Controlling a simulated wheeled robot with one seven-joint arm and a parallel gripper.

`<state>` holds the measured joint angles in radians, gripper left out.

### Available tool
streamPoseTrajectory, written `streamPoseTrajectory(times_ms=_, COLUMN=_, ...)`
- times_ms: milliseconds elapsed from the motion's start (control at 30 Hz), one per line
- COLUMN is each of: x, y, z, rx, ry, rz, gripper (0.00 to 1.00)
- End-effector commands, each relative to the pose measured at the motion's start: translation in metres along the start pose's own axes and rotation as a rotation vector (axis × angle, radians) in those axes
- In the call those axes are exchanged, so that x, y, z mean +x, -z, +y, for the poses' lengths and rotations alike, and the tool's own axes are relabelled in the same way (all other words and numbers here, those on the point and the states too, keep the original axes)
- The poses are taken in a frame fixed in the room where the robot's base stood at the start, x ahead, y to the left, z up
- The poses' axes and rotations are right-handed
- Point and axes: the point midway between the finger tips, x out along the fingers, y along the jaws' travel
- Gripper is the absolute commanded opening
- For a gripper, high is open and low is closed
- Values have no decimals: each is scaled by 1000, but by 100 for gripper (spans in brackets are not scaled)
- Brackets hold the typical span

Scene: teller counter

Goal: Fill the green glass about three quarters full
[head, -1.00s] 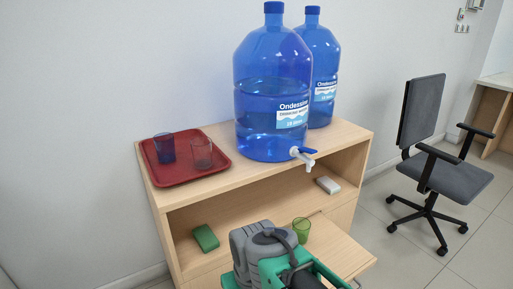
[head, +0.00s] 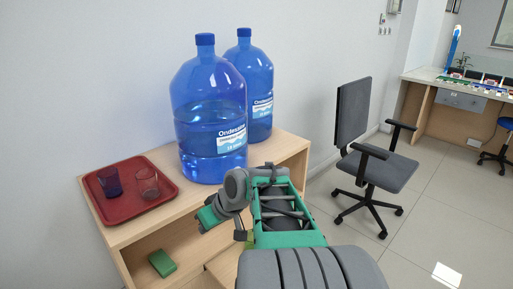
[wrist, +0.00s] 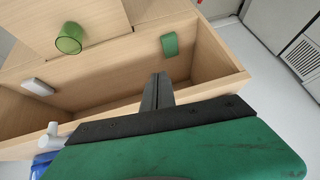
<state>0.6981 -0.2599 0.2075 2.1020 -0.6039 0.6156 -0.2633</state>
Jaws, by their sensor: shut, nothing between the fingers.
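The green glass (wrist: 69,39) stands on the pale wooden pull-out board in the wrist view. It looks empty there; in the head view my arm hides most or all of it. A blue water bottle (head: 210,120), partly filled, stands on the cabinet top. Its white tap (wrist: 52,136) shows at the lower left of the wrist view, and my arm covers it in the head view. My gripper (wrist: 159,82) is shut and empty, in front of the cabinet's open shelf and apart from the glass and tap.
A second blue bottle (head: 252,88) stands behind. A red tray (head: 105,205) holds a blue glass (head: 110,181) and a clear reddish glass (head: 148,184). A green block (head: 162,263) and a white block (wrist: 37,87) lie on the shelf. An office chair (head: 372,165) stands at right.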

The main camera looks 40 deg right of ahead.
Motion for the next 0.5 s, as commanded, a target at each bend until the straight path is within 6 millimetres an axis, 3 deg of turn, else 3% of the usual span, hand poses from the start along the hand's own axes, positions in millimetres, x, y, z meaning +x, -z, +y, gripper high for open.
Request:
streamPoseTrajectory(times_ms=33, x=-41, y=29, z=40, rx=16, ry=-11, rz=76, gripper=0)
streamPoseTrajectory(times_ms=67, x=-58, y=40, z=61, rx=11, ry=-16, rz=128, gripper=0)
streamPoseTrajectory(times_ms=100, x=-80, y=51, z=89, rx=4, ry=-25, rz=194, gripper=0)
streamPoseTrajectory(times_ms=200, x=-136, y=64, z=147, rx=-19, ry=-63, rz=342, gripper=0)
streamPoseTrajectory(times_ms=333, x=-184, y=62, z=187, rx=-46, ry=-106, rz=457, gripper=0)
streamPoseTrajectory(times_ms=500, x=-195, y=59, z=197, rx=-60, ry=-120, rz=493, gripper=0)
